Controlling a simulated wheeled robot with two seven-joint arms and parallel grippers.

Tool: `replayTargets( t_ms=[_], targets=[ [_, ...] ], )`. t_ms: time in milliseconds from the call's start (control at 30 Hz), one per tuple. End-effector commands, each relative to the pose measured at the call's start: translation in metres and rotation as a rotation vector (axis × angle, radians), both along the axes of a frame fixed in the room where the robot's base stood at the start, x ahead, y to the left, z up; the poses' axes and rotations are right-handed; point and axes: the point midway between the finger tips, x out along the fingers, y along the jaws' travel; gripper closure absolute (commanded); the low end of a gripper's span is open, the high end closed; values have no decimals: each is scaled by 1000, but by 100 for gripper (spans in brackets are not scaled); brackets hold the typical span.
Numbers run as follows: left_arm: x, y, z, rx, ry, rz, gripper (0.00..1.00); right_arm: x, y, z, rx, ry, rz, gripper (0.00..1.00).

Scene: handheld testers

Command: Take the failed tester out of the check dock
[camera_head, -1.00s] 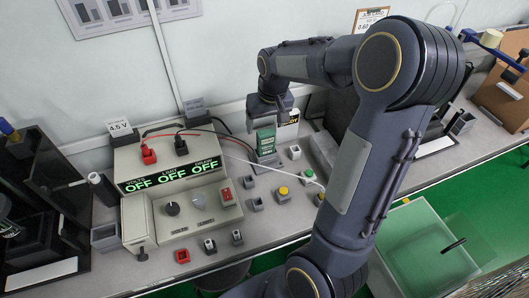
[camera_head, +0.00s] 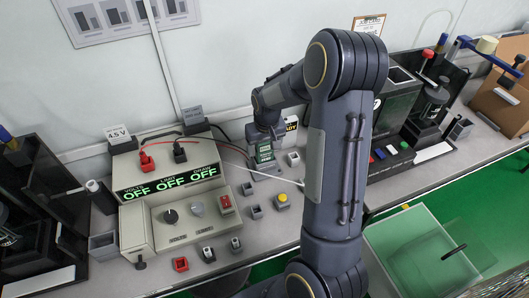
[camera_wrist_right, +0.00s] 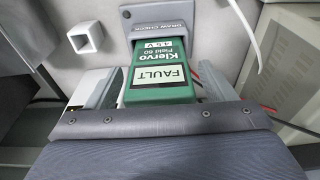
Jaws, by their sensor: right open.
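My right gripper (camera_head: 266,132) is at the tester's upper end. In the wrist view my right gripper (camera_wrist_right: 155,88) is open, with one finger on each side of the tester. I cannot tell whether the fingers touch it. My left gripper is not in view.
A beige power supply (camera_head: 150,203) reading OFF stands left of the dock, with red and black leads. A small grey holder (camera_head: 293,158) and a yellow button (camera_head: 282,200) are close by. A dark fixture (camera_head: 398,95) is to the right. A white cable (camera_wrist_right: 244,25) hangs beside the dock.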

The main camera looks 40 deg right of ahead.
Motion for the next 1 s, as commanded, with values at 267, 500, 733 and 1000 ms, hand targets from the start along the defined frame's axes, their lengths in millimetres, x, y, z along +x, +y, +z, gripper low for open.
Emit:
replayTargets(
  t_ms=[267,500,733,1000],
  targets=[
    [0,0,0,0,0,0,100,0,0,0,0,0,0,52],
    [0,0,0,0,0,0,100,0,0,1,0,-1,0,75],
    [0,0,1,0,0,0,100,0,0,2,0,-1,0,75],
    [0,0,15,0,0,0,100,1,0,20,-1,-2,0,75]
  ],
)
